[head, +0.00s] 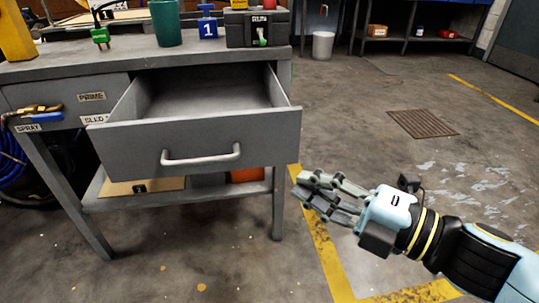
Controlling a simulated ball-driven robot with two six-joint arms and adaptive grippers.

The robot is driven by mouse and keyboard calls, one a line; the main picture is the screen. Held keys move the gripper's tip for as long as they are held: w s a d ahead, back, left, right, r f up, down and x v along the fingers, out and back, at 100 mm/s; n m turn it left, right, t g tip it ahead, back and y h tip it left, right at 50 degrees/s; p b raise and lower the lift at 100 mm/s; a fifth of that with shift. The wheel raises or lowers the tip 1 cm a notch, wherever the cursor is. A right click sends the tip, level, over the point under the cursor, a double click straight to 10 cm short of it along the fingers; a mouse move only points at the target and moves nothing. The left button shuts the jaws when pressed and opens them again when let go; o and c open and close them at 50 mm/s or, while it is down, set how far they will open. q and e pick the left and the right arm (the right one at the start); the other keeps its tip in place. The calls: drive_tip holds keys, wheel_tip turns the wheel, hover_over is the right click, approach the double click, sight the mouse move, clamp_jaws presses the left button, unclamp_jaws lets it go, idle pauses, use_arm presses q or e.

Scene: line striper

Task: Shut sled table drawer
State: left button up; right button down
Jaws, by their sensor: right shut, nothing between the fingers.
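The grey sled table drawer (225,137) is pulled well out of the grey table (52,68), and its inside looks empty. A light bar handle (201,157) runs across its front. A label reading SLED (95,119) is on the table front, partly covered by the drawer. My right gripper (312,189) is shut and empty, to the right of the drawer front and lower in the picture, apart from it. My left gripper is not in view.
A green cup (166,23), a blue block marked 1 (208,24) and a dark box (250,32) stand on the tabletop. A lower shelf (200,197) sits below the drawer. Yellow floor lines (327,258) and open concrete floor lie to the right.

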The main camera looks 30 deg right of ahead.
drive_tip(key=p, duration=0.1)
approach(246, 142)
drive_tip(key=a, duration=0.4)
drive_tip(key=w, duration=0.2)
drive_tip(key=w+d, duration=0.1)
drive_tip(key=shift+w+d+b, duration=0.15)
drive_tip(key=shift+w+b, duration=0.2)
drive_tip(key=shift+w, duration=0.3)
drive_tip(key=shift+r, duration=0.1)
